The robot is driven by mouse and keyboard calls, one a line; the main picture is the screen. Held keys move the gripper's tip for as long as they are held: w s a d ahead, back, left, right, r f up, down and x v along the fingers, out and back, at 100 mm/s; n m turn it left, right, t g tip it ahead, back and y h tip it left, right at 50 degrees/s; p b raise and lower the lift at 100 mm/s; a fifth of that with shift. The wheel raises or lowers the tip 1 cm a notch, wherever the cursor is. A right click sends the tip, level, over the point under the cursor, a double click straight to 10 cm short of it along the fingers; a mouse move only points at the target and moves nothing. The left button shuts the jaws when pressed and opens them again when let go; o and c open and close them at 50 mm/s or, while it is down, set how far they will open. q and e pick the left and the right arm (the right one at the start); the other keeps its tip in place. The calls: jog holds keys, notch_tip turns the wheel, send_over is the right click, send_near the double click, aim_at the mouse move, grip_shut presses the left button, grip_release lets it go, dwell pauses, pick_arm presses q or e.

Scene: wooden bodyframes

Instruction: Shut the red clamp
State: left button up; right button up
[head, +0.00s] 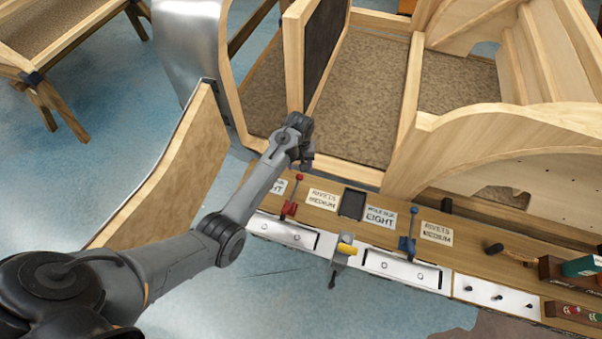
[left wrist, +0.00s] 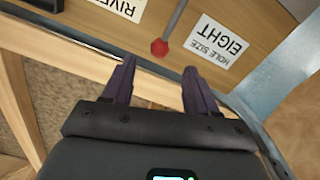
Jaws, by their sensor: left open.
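The red clamp (head: 290,207) is mounted near the front edge of the wooden bench, between two label cards. Its lever sticks up and ends in a red knob (head: 299,178). In the left wrist view the red knob (left wrist: 159,47) shows just beyond my fingertips, roughly centred between them, on a grey rod. My left gripper (head: 303,163) is just above and behind the knob in the head view. Its dark fingers (left wrist: 159,65) are apart with nothing between them. The clamp's base is out of the left wrist view. My right gripper is not in view.
A blue clamp (head: 408,243) stands further right on the bench. A yellow-handled tool (head: 346,249) is at the front edge, and a hammer (head: 510,252) lies at right. The wooden bodyframe (head: 300,60) rises close behind my gripper, with an open wooden door panel (head: 170,175) at left.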

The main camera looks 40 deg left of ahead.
aim_at(300, 175)
pick_arm(q)
notch_tip(300, 175, down, 8)
jog(key=shift+r+b, duration=0.1)
jog(key=shift+b, duration=0.65)
grip_shut()
